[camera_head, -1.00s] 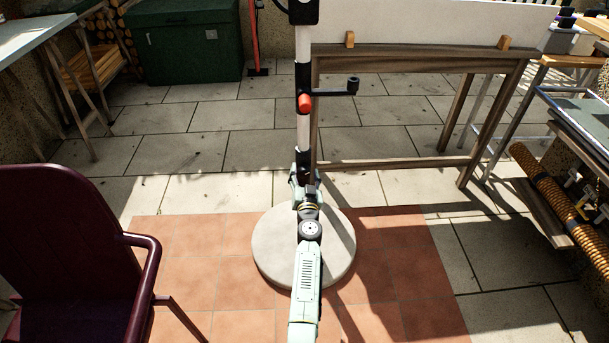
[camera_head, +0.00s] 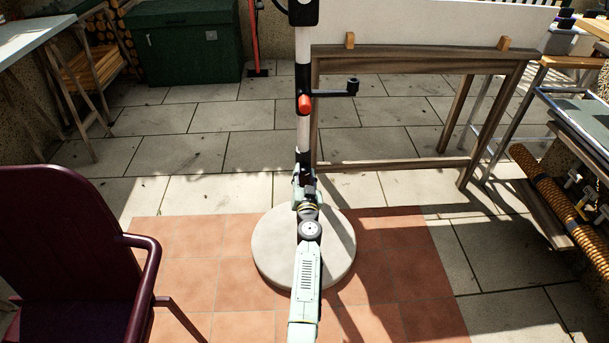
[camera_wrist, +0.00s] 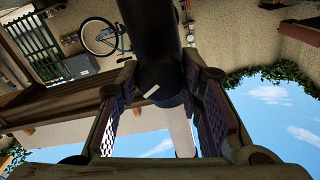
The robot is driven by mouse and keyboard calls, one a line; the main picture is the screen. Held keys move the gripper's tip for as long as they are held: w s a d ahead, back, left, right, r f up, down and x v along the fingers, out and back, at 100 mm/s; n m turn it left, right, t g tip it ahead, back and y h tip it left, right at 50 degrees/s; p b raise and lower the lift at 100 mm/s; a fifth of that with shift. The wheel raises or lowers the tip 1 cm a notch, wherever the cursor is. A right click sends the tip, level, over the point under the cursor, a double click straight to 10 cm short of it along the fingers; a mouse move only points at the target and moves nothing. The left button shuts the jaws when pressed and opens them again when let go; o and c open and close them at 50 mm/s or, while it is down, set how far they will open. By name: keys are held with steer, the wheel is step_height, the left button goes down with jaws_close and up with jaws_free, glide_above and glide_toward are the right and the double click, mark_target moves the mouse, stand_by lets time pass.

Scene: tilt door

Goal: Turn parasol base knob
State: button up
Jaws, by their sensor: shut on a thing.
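The parasol pole (camera_head: 303,130) stands upright, with white and black sections, on a round pale base (camera_head: 270,245). My gripper (camera_head: 304,180) is at the pole's lower dark part, just above the base, and mostly hides the knob in the head view. In the wrist view, a dark rounded knob (camera_wrist: 158,76) with a white mark sits between the two purple-padded fingers of my gripper (camera_wrist: 166,90). The fingers are shut on it. The white pole section shows behind the knob in the wrist view.
A red knob (camera_head: 305,103) and a black crank (camera_head: 345,92) sit higher on the pole. A dark red chair (camera_head: 60,240) stands at the left. A wooden frame (camera_head: 400,165) is behind the pole, a green box (camera_head: 190,45) at the back. Tiled floor is clear at front right.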

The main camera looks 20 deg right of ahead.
stand_by(0.3)
steer(key=m+b, duration=0.1)
steer(key=m, duration=0.4)
steer(key=shift+m, duration=0.4)
steer(key=m, duration=0.6)
steer(key=shift+b, duration=0.35)
steer(key=m, duration=0.6)
steer(key=shift+m, duration=0.4)
steer(key=m, duration=0.5)
steer(key=shift+f+p, duration=0.1)
steer(key=shift+p, duration=0.3)
steer(key=shift+m, duration=0.3)
steer(key=o, duration=1.2)
steer(key=shift+c, duration=0.2)
